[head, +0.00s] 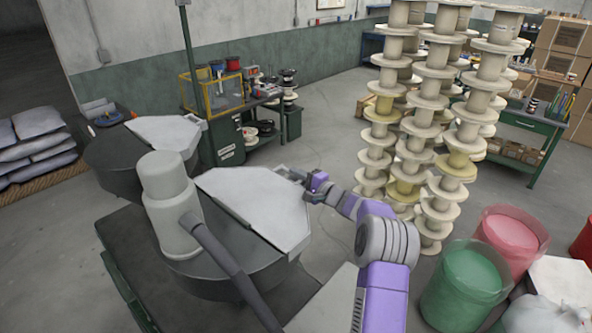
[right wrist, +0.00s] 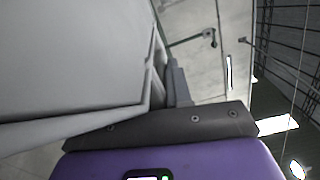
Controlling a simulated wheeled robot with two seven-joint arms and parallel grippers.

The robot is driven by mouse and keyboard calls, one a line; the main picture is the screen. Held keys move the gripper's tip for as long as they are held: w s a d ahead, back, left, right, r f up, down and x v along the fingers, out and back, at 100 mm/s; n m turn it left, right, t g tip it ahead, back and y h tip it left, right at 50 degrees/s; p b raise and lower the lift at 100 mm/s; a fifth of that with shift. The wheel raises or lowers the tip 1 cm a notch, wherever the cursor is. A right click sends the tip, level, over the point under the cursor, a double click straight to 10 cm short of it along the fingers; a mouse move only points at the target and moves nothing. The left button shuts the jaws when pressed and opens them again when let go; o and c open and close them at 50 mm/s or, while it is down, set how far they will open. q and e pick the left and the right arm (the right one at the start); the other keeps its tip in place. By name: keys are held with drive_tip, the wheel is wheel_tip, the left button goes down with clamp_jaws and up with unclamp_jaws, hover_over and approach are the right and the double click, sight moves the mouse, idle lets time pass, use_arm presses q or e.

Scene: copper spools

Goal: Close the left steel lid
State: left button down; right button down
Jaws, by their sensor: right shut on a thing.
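Two grey steel lids show in the head view, a farther one to the left (head: 165,131) and a nearer one (head: 262,205). The contact is small and partly hidden by the gripper. In the right wrist view a pale lid surface (right wrist: 70,55) fills the left side beside my gripper (right wrist: 178,88). My left gripper is not in view.
Tall stacks of cream spools (head: 432,120) stand right of my right arm. Green (head: 463,285) and red (head: 510,238) bins stand at the lower right. A workbench (head: 245,110) stands behind the drums. Open floor (head: 325,145) lies between bench and spools.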

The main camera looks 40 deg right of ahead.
drive_tip(key=shift+f, duration=0.3)
drive_tip(key=c, duration=1.1)
unclamp_jaws()
drive_tip(key=s, duration=0.2)
drive_tip(key=s+b, duration=0.1)
drive_tip(key=s, duration=0.2)
drive_tip(key=s+d, duration=0.1)
drive_tip(key=s, duration=0.1)
drive_tip(key=shift+s+d, duration=0.1)
drive_tip(key=shift+s, duration=0.15)
